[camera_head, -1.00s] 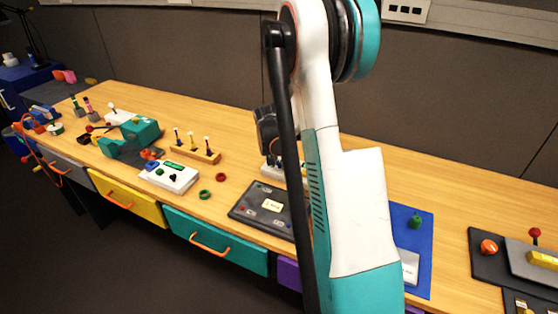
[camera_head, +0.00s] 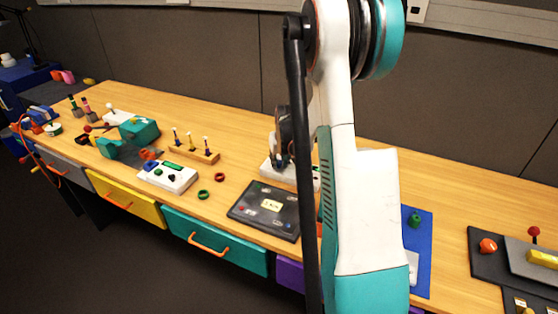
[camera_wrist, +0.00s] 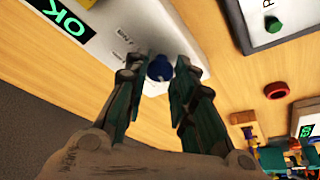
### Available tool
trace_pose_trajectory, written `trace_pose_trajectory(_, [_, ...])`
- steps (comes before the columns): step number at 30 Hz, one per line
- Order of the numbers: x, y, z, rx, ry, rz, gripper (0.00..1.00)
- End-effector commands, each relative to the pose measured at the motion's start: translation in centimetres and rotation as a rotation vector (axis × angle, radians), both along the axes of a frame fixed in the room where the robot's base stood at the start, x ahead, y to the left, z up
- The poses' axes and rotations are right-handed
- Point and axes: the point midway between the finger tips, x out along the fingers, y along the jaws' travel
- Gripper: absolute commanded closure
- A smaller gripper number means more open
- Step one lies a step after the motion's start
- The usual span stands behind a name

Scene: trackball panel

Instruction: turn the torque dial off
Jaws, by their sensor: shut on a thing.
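A blue dial (camera_wrist: 159,68) stands on a white panel (camera_wrist: 125,28) in the wrist view. The panel has small dark lettering, too small to read surely, and a display with green "OK" text. My gripper (camera_wrist: 160,72) has its fingertips on either side of the blue dial and is shut on it. In the head view, the white panel (camera_head: 275,174) is partly hidden behind my arm. The dial cannot be made out there, and the dark gripper (camera_head: 283,155) is over the panel's left part.
A dark panel (camera_head: 265,209) lies in front of the white one. A red ring (camera_head: 219,177) and a green ring (camera_head: 203,194) lie to the left, near a white box (camera_head: 168,176). A wooden rack (camera_head: 194,154) stands behind. A blue mat (camera_head: 424,240) lies right of my arm.

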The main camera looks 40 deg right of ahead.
Motion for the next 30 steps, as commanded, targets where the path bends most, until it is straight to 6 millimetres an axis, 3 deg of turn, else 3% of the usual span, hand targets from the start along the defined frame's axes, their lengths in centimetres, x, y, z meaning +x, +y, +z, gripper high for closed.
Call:
trace_pose_trajectory(21, [0.07,-0.15,0.06,-0.001,-0.002,0.084,1.0])
trace_pose_trajectory(22, [0.08,-0.15,0.07,-0.001,-0.002,0.084,0.72])
trace_pose_trajectory(24, [0.06,-0.13,0.06,-0.001,-0.002,0.084,0.56])
trace_pose_trajectory(30, [0.03,-0.1,0.03,-0.001,-0.001,0.084,0.55])
